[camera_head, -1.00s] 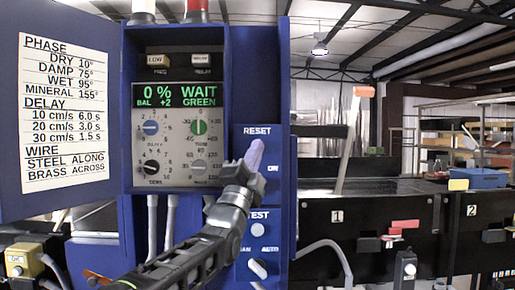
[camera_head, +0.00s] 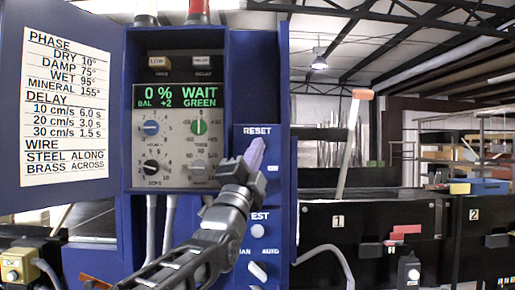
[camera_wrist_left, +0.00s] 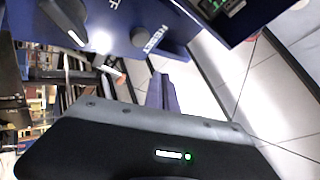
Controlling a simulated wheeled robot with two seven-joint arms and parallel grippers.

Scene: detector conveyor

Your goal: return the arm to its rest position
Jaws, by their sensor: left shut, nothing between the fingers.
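My left gripper (camera_head: 254,155) is in front of the blue control cabinet, its purple fingers shut and empty, pointing up beside the RESET label. They overlap the place below that label, so what lies behind is partly hidden. I cannot tell whether the fingertips touch the panel. The left wrist view shows the closed fingers (camera_wrist_left: 162,92) below a dark knob near the RESET lettering. The arm comes in from the bottom left in the head view. The control panel (camera_head: 177,168) reads "0 %", "BAL +2" and "WAIT GREEN". My right gripper is not in view.
The open cabinet door (camera_head: 66,190) with a printed settings card is at the left. A TEST knob (camera_head: 257,231) and an AUTO switch (camera_head: 256,271) sit below the gripper. Black units numbered 1 (camera_head: 338,221) and 2 (camera_head: 474,214) stand to the right. A yellow box (camera_head: 18,267) is at lower left.

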